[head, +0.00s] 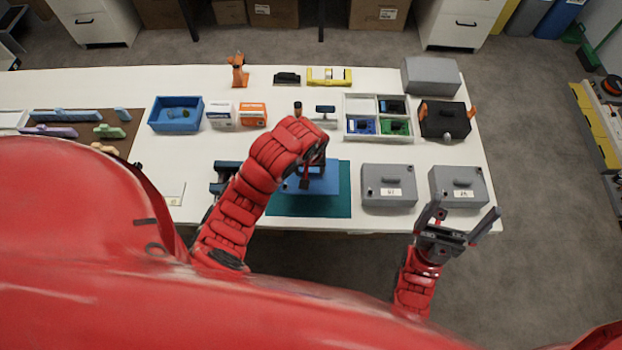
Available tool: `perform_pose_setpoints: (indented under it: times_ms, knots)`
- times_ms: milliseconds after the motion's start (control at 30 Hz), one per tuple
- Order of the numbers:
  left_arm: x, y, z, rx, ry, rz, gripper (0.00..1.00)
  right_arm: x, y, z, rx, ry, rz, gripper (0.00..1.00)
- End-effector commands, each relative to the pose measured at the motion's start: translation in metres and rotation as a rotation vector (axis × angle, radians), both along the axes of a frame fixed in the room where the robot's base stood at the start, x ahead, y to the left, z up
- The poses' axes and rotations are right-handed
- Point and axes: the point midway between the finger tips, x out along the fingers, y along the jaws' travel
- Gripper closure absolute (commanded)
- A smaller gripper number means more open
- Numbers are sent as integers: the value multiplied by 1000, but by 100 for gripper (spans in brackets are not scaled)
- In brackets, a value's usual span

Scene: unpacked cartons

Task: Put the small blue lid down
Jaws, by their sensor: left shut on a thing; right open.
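The small blue lid (316,186) is a flat blue plate in the middle of the head view, over the dark green mat (343,205). My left gripper (305,184) reaches down onto it from above and is shut on it. My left wrist hides part of the lid, and I cannot tell whether the lid touches what is under it. My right gripper (458,218) is open and empty at the table's front edge, in front of the right grey box.
Two grey lidded boxes (388,202) (458,198) stand right of the mat. Behind are a divided white tray (351,136), a black box (445,133) with orange clips, a blue bin (151,125) and small cartons (252,110). White table (160,160) shows bare left of the mat.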

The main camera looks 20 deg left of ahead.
Motion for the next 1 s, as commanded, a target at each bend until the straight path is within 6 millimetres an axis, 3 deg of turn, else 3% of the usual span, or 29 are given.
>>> perform_pose_setpoints:
  times_ms: [67, 233, 500, 933, 967, 1000]
  knots:
    - [0, 0, -16, 2, 1, 0, 93, 0, 0, -8, 0, -1, 0, 0]
    - [-1, 0, -24, 2, 4, -1, 93, 0, 0, 5, 0, -1, 0, 0]
    - [-1, 0, -56, 4, 3, -1, 93, 0, 0, 17, 0, -1, 0, 0]
    - [-1, 1, -65, 3, 2, 0, 93, 0, 0, 13, 0, -1, 0, 0]
    - [-1, 1, -64, 3, 2, -1, 27, 0, 0, 14, 0, -1, 0, 0]
    - [-1, 1, -64, 3, 2, -1, 20, 0, 0, 15, 0, -1, 0, 0]
